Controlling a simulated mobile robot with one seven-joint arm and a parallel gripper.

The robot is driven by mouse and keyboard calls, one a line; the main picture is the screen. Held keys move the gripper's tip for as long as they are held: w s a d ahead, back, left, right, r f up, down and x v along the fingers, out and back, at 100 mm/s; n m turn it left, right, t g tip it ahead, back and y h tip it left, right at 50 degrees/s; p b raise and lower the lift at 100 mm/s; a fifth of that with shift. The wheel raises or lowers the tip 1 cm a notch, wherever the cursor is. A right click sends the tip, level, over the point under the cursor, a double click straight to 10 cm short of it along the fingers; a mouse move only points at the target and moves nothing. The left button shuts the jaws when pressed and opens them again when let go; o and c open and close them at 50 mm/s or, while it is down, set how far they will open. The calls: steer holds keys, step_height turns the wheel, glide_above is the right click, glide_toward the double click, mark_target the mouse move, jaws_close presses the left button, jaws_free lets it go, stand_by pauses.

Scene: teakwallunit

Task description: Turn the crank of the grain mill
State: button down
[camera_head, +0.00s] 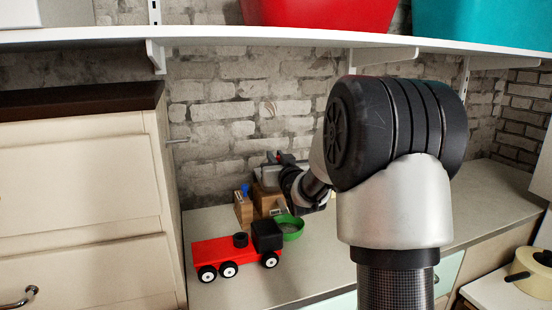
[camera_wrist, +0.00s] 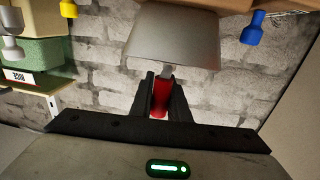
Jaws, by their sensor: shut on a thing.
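The grain mill (camera_head: 268,178) stands on the counter near the brick wall, with a wooden body and a grey hopper. In the wrist view its hopper (camera_wrist: 172,38) fills the upper middle, seen upside down. The red crank knob (camera_wrist: 160,99) sits between the two black fingers of my gripper (camera_wrist: 163,78), which is shut on it. In the head view my gripper (camera_head: 287,168) is at the mill's top right, partly hidden by my own arm. The crank's arm is mostly hidden.
A red toy truck (camera_head: 215,252) and a green bowl (camera_head: 290,228) stand in front of the mill. A small wooden thing with a blue knob (camera_head: 245,190) is to its left. A white shelf (camera_head: 230,33) runs above. Drawers (camera_head: 80,190) bound the left.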

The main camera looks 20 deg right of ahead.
steer(key=shift+d+n+y+p, duration=0.1)
steer(key=shift+n+y+p, duration=0.2)
steer(key=shift+y, duration=0.1)
